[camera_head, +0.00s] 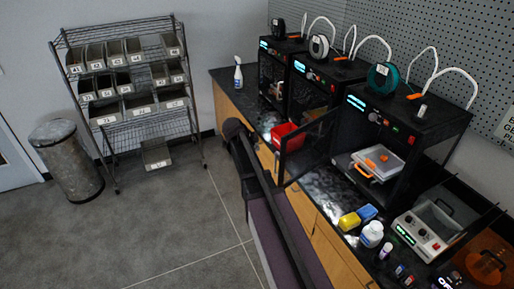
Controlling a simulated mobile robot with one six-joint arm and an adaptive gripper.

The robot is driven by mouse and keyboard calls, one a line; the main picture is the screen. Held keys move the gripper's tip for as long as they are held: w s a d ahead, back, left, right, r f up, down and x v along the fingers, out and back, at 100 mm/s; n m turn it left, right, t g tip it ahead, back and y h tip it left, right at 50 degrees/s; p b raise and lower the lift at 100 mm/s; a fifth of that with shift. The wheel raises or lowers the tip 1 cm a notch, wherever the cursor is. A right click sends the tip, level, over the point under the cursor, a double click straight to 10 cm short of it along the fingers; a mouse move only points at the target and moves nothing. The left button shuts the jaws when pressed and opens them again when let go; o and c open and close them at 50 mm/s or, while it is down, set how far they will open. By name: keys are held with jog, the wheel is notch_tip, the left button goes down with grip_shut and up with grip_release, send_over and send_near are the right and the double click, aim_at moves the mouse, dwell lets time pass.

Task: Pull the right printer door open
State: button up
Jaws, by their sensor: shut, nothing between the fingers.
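The right printer (428,118) is a black, box-shaped machine with a teal spool on top. Its dark-framed, see-through door (311,146) stands open, swung out from the printer's left front edge over the counter. Through the open front, a pale build plate and an orange-handled part (376,163) show inside. My dark arm rises from the bottom edge to a bend left of the door. I cannot make out my gripper or its fingertips, nor whether any part of the arm touches the door.
Two more printers (313,88) stand farther back on the counter. A red bin (288,137) sits near the door. A bin rack (126,90) and metal can (66,160) stand left; floor between is clear.

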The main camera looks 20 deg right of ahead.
jog(key=o, duration=0.6)
jog(key=shift+s, duration=0.1)
jog(key=shift+s+a+f+n+g+y, duration=0.6)
jog(key=shift+s+a+n+y, duration=0.55)
jog(key=shift+s+a+n, duration=2.3)
jog(key=shift+s+a+f+n+g+y, duration=0.25)
jog(key=shift+s+a+f+n+y, duration=0.75)
jog(key=shift+s+a+n, duration=2.4)
jog(key=shift+s+a+f+n+g+y, duration=0.5)
jog(key=shift+s+a+n+y, duration=1.35)
jog(key=shift+s+n, duration=2.7)
jog(key=shift+a+h, duration=0.35)
jog(key=shift+h, duration=0.15)
